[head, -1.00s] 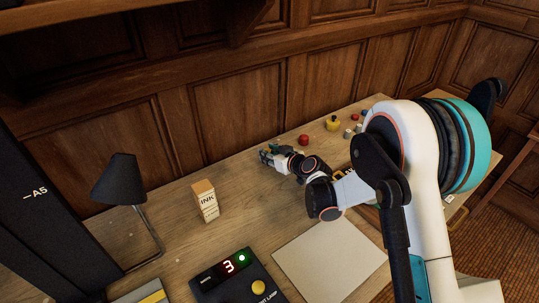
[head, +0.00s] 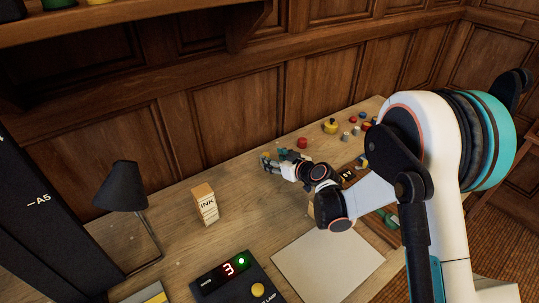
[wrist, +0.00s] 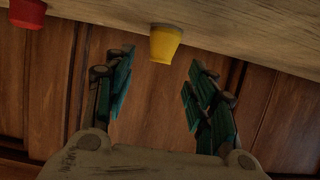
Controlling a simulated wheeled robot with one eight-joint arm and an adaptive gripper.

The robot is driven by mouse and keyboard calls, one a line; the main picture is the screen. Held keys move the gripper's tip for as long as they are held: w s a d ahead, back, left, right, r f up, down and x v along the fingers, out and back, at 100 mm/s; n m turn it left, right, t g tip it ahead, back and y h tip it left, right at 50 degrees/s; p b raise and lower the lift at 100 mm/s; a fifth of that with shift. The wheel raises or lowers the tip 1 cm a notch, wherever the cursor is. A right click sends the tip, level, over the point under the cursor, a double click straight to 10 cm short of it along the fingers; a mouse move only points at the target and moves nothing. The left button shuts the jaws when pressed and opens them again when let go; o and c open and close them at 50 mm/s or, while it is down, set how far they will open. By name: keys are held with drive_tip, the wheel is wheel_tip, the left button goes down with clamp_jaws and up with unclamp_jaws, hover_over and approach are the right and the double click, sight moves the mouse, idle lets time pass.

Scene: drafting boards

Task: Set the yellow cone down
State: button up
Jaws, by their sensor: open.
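The yellow cone (wrist: 165,43) shows at the top middle of the wrist view, where the picture is upside down. It is a short tapered piece standing upright on the wooden desk. My gripper (wrist: 161,58) is open, with one finger to each side of the cone and a gap on both sides. In the head view my gripper (head: 271,163) is low over the desk near the wall, and a small yellow patch, likely the cone, shows at its fingertips.
A red piece (head: 302,143) stands close to the gripper, with a yellow-and-black object (head: 330,127) and several small pieces beyond. The ink box (head: 205,203), lamp (head: 122,188), counter box (head: 237,281) and white sheet (head: 327,264) lie nearer. Desk between ink box and gripper is clear.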

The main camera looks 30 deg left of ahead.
drive_tip(key=shift+p+v, duration=0.3)
drive_tip(key=shift+v, duration=1.3)
